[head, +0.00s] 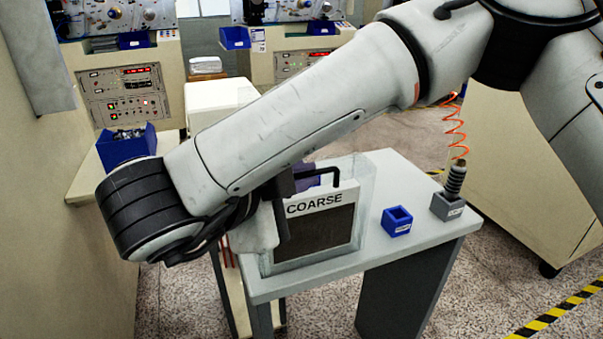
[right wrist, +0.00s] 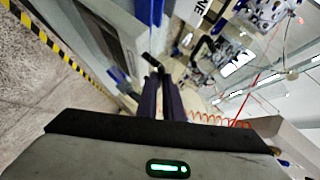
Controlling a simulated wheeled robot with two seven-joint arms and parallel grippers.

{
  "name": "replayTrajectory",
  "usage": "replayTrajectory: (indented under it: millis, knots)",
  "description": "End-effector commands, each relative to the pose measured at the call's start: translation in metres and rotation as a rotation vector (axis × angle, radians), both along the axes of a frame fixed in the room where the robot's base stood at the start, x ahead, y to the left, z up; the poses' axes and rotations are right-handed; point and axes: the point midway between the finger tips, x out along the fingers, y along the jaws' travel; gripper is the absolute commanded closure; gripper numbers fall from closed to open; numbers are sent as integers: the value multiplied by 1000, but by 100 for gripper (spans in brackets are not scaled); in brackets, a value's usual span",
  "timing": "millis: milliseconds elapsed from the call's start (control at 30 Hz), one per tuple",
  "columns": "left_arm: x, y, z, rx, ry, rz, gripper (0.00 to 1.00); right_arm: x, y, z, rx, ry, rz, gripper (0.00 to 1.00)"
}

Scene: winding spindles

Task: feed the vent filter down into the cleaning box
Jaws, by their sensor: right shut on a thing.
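The vent filter (head: 315,236) is a dark panel with a pale frame marked COARSE and a black handle on top. It stands upright on the small grey table, within the outline of the clear-walled cleaning box (head: 367,190). How deep it sits in the box, I cannot tell. My right gripper (head: 308,178) is at the filter's top left, by the handle, its purple fingers partly hidden by my own arm. In the right wrist view its fingers (right wrist: 161,92) are close together, shut on the handle, whose grip is mostly hidden. My left gripper is out of view.
On the table (head: 405,250), a small blue box (head: 397,221) and a grey box (head: 447,206) holding a dark ribbed piece stand right of the filter. A blue bin (head: 126,147) and control panels (head: 125,95) are behind. My right arm crosses above the table.

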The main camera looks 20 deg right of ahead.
Motion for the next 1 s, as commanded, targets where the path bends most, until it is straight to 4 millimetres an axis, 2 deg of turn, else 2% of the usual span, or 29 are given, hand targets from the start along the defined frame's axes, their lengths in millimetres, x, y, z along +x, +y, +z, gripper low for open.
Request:
replayTrajectory:
  millis: [67,133,167,500,667,1000]
  knots:
    - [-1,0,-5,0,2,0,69,0,0,-3,1,-1,0,100]
    - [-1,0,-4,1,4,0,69,0,0,-2,0,0,0,86]
    - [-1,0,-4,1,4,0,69,0,0,-2,1,1,0,85]
    - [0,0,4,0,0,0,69,0,0,3,1,1,0,85]
    - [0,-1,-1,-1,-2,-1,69,-14,18,11,-3,-4,4,85]
    - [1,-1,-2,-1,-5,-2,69,-58,67,38,-2,-4,1,85]
